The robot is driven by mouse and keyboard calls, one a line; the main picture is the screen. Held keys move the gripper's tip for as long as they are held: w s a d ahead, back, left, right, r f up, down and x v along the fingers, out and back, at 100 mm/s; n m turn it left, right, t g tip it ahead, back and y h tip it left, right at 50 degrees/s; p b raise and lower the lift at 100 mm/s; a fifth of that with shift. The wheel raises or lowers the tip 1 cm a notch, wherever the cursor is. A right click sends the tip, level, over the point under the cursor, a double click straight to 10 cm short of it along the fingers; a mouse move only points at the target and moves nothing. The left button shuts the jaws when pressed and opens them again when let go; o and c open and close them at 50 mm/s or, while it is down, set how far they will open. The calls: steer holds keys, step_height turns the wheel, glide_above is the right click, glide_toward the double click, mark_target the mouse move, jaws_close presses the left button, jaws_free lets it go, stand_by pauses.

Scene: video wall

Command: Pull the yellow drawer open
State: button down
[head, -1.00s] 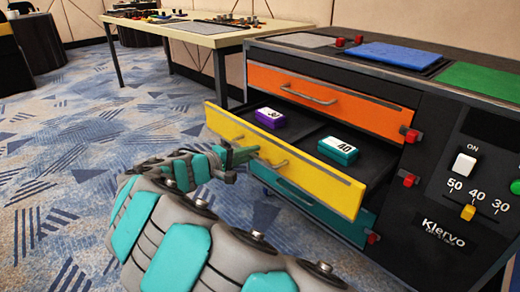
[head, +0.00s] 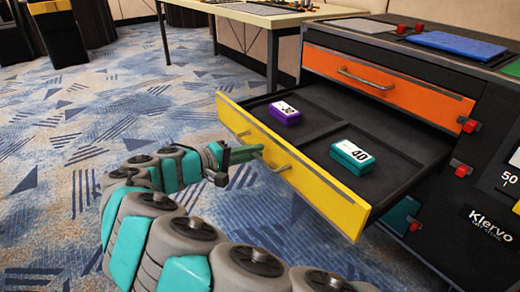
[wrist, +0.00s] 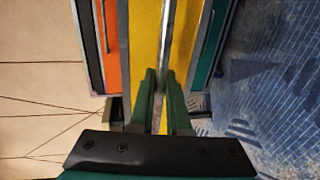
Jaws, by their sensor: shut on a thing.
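The yellow drawer (head: 332,198) stands well out of the black cabinet in the head view, with its dark inside showing. A purple box marked 30 (head: 285,114) and a teal box marked 40 (head: 352,156) lie in it, in separate compartments. My gripper (head: 258,152) is shut on the metal handle (head: 281,164) on the drawer's front. In the wrist view my green fingers (wrist: 160,88) close on either side of the handle (wrist: 168,40), in front of the yellow face (wrist: 145,35).
A shut orange drawer (head: 385,85) sits above, and a teal drawer (head: 402,214) below is partly hidden. Red latches (head: 461,168) stick out on the cabinet's right side. A wooden table (head: 280,16) stands behind.

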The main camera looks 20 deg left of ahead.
steer(key=shift+f, duration=0.15)
steer(key=c, duration=0.9)
jaws_free()
steer(key=p+v, duration=0.1)
steer(key=v, duration=0.7)
